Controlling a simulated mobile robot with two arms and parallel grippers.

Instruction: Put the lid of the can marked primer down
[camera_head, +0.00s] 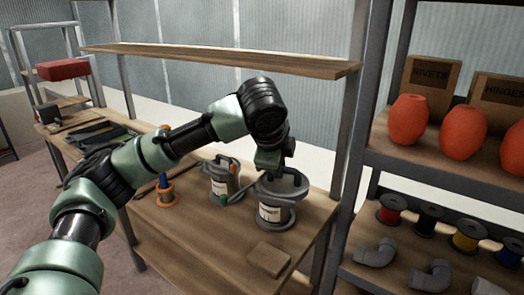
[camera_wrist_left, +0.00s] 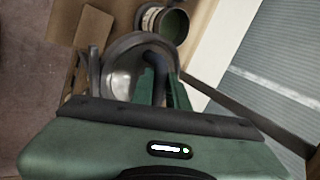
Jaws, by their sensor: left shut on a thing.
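My left gripper (camera_head: 272,165) reaches down over the right-hand can (camera_head: 270,213), a grey can with a white label on the workbench. In the left wrist view the green fingers (camera_wrist_left: 160,85) are shut on the handle of a round grey lid (camera_wrist_left: 122,72). I cannot tell whether the lid touches the can below. A second labelled grey can (camera_head: 219,186) stands just left of it. The left wrist view shows an open can with green inside (camera_wrist_left: 172,24) beside the lid. The label words are too small to read. My right gripper is not in view.
A flat wooden block (camera_head: 268,260) lies in front of the right-hand can on the workbench (camera_head: 190,245). An orange-based spool-like item (camera_head: 165,192) stands to the left. A shelf with orange vases (camera_head: 408,120), spools and grey elbows is at the right. An upper plank (camera_head: 220,57) runs behind.

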